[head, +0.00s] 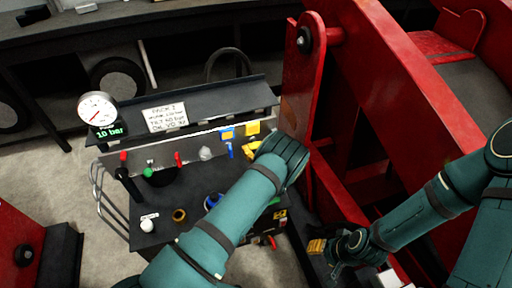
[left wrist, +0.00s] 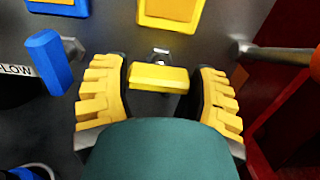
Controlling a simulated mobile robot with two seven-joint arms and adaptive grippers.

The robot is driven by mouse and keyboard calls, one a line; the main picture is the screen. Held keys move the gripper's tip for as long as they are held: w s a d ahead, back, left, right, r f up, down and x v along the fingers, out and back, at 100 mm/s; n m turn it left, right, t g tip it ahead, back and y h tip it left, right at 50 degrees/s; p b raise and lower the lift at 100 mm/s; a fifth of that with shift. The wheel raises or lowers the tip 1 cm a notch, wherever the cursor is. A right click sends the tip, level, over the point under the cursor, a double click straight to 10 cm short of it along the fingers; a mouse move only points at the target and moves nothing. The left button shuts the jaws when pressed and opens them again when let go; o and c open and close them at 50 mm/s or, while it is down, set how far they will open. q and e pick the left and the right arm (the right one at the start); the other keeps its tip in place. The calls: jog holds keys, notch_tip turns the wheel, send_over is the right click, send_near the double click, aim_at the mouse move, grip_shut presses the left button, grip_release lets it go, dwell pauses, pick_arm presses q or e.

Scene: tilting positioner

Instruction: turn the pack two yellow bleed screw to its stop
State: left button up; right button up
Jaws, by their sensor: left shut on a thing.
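The yellow bleed screw (left wrist: 158,78) has a bar-shaped yellow head on a metal stem and sits below a yellow plate (left wrist: 171,12) in the left wrist view. My left gripper (left wrist: 161,76) is shut on it, with one ribbed yellow finger on each side of the head. In the head view, my left gripper (head: 252,150) is at the right end of the panel, below the yellow plate (head: 253,127). The wrist largely hides the screw there. My right gripper (head: 318,246) is low by the red frame, and its finger opening is unclear.
A blue handle (left wrist: 46,60) is left of the left gripper, and a metal stem (left wrist: 270,53) is to its right. The red frame (head: 300,90) stands close on the right. A gauge (head: 97,109) with a 10 bar display (head: 110,132) is at the panel's left.

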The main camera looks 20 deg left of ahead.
pick_arm(q)
jog(key=n+b, duration=0.1)
jog(key=n, duration=0.2)
jog(key=shift+f+n, duration=0.15)
jog(key=shift+n, duration=0.25)
jog(key=n+b, duration=0.1)
jog(key=n, duration=0.4)
jog(key=shift+s+n, duration=0.15)
jog(key=shift+n, duration=0.15)
jog(key=n+b, duration=0.1)
jog(key=n, duration=0.2)
jog(key=shift+f+n, duration=0.1)
jog(key=shift+n, duration=0.2)
jog(key=n, duration=0.4)
jog(key=shift+n, duration=0.4)
